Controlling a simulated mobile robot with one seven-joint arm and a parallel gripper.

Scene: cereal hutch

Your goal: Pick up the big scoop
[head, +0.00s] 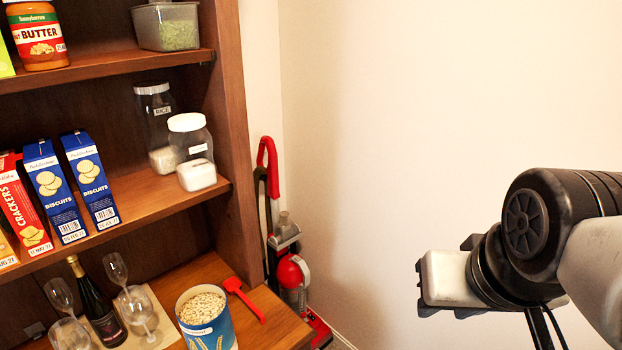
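A red scoop (243,298) lies on the lower wooden surface of the hutch, just right of the oats canister (206,318). Its wider end is at the upper left and its handle runs toward the lower right. No second scoop shows, so its size cannot be compared. My gripper (428,281) is at the right, in front of the bare wall and well apart from the scoop. Its fingers are not clearly visible, so I cannot tell whether it is open or shut.
Several glasses (137,310) and a dark bottle (98,302) stand left of the canister. Shelves above hold jars (193,150), biscuit boxes (89,180) and a clear container (166,26). A red vacuum cleaner (291,270) stands right of the hutch. Space before the wall is open.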

